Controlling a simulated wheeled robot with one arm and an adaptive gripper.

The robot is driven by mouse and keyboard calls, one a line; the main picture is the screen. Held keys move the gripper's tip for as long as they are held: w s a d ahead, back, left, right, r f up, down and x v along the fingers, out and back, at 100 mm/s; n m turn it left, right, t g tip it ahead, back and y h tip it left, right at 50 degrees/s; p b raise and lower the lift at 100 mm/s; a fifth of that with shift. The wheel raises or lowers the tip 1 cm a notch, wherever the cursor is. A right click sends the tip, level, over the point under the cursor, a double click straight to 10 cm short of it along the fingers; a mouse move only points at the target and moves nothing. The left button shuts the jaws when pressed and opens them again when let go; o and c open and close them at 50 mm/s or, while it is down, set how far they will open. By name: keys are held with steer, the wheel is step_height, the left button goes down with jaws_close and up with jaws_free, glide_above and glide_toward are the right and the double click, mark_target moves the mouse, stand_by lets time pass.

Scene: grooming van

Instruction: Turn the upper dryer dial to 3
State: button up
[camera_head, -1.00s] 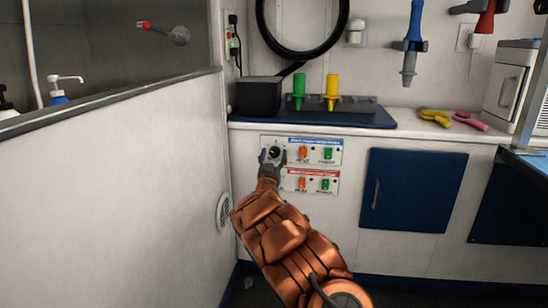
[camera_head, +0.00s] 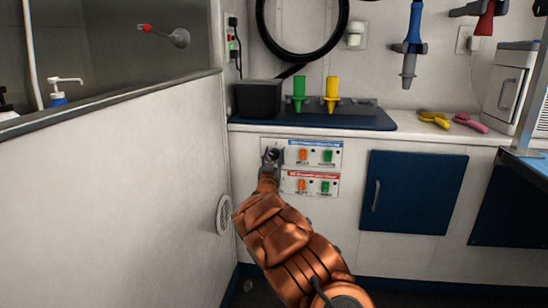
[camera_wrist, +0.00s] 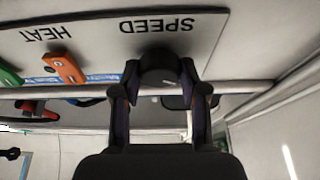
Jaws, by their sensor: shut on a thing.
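The upper dryer panel (camera_head: 315,145) has a blue header and is set in the cabinet front below the counter. My gripper (camera_wrist: 160,85) is shut on this dial, with one finger on each side. In the head view my gripper (camera_head: 270,157) reaches the panel's left end and covers most of the dial. I cannot read which number the dial points to.
Orange and green switches (camera_head: 302,154) sit right of the dial. A second panel with a red header (camera_head: 315,174) is just below. A grey-white wall (camera_head: 120,190) stands close on the left. A blue cabinet door (camera_head: 413,192) is to the right.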

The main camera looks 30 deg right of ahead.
steer(key=shift+a+m+p, duration=0.1)
steer(key=shift+m+p, duration=0.35)
steer(key=shift+m, duration=0.05)
steer(key=shift+c, duration=0.2)
steer(key=m+g+h+p, duration=0.1)
steer(key=m, duration=0.1)
steer(key=shift+m+g+p, duration=0.3)
steer(key=shift+m, duration=0.1)
steer(key=m+g+h+p, duration=0.1)
steer(key=m, duration=0.2)
steer(key=shift+r+m+g+p, duration=0.15)
steer(key=shift+m+g+p, duration=0.15)
steer(key=m+g+h+p, duration=0.1)
steer(key=m+g, duration=0.1)
steer(key=m, duration=0.3)
steer(key=m+g, duration=0.1)
steer(key=m, duration=0.2)
steer(key=shift+g+p, duration=0.3)
steer(key=m+g+y, duration=0.1)
steer(key=m, duration=0.2)
steer(key=m+g, duration=0.1)
steer(key=m, duration=0.2)
steer(key=shift+m+y, duration=0.4)
steer(key=m+y, duration=0.1)
steer(key=m, duration=0.1)
steer(key=m+y, duration=0.1)
steer(key=m, duration=0.2)
steer(key=shift+g+p, duration=0.3)
steer(key=shift+p, duration=0.05)
steer(key=shift+m, duration=0.3)
